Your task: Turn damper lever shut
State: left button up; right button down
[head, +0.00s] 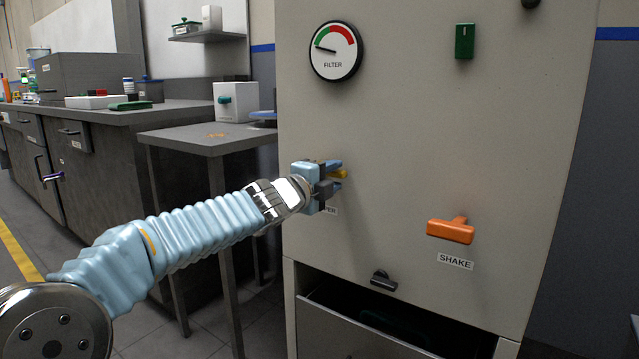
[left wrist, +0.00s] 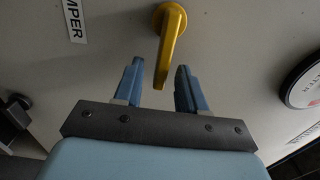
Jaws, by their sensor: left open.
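The yellow damper lever (left wrist: 172,45) sticks out from the cabinet front in the left wrist view, beside a label ending in "MPER". My right gripper is in neither view.
The cabinet front also carries an orange SHAKE handle (head: 451,230), a round FILTER gauge (head: 335,51) and a green switch (head: 464,42). Below is a partly open drawer (head: 364,323) with a dark pull above it. A grey side table (head: 207,139) stands left of the cabinet.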

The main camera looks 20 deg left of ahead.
pick_arm(q)
jog(key=v, duration=1.3)
jog(key=shift+p, duration=0.35)
jog(key=shift+s, duration=0.15)
